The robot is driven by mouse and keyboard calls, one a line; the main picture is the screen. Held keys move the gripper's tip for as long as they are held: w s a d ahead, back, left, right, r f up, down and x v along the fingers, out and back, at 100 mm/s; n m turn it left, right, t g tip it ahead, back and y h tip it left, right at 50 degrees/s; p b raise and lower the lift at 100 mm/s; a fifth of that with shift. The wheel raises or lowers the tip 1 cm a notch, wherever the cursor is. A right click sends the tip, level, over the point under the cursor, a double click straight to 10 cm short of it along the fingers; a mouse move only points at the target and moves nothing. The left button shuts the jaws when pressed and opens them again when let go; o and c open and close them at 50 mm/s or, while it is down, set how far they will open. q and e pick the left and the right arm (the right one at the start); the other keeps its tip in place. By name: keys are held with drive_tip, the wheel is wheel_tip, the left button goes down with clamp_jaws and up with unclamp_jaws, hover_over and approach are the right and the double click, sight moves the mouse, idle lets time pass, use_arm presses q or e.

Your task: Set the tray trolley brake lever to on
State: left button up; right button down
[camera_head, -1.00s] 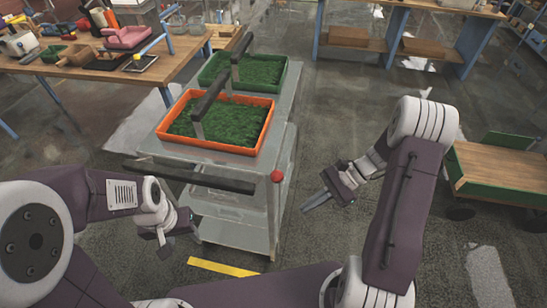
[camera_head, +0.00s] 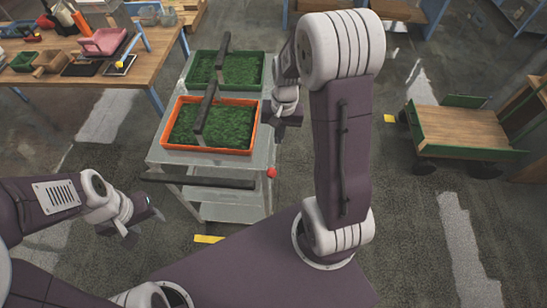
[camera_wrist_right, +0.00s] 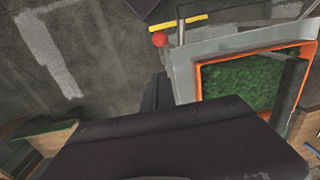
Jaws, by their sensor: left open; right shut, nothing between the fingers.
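The tray trolley (camera_head: 205,174) is a grey cart with a dark push bar (camera_head: 197,181) at its near end. A red ball knob (camera_head: 272,173) sits at its near right corner, apparently the brake lever's end. The knob also shows in the right wrist view (camera_wrist_right: 159,40), beside the trolley's corner. My right gripper (camera_head: 287,118) is shut and empty, beside the trolley's right side and beyond the knob; its fingertips are mostly hidden. It does not touch the knob. My left gripper (camera_head: 142,222) is open and empty, left of the trolley's near end.
An orange tray (camera_head: 166,143) and a green tray (camera_head: 190,77) of grass-like filling stand on the trolley, each with a dark upright bar. A workbench (camera_head: 150,60) with tools is at left. A flat green-edged cart (camera_head: 462,128) stands at right. Floor between is clear.

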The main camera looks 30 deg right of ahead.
drive_tip(key=p, duration=0.1)
hover_over(272, 170)
drive_tip(key=w+d, duration=0.3)
wheel_tip(272, 170, down, 7)
use_arm(q)
drive_tip(key=shift+a+r+p, duration=0.15)
drive_tip(key=shift+r+p, duration=0.25)
drive_tip(key=shift+r, duration=0.6)
use_arm(e)
drive_tip(key=shift+s+a+f, duration=0.3)
drive_tip(key=shift+f, duration=0.2)
drive_tip(key=shift+s+a+f, duration=0.25)
drive_tip(key=shift+s+f, duration=0.05)
drive_tip(key=shift+f, duration=0.25)
drive_tip(key=shift+s+a+f, duration=0.3)
drive_tip(key=shift+f, duration=0.2)
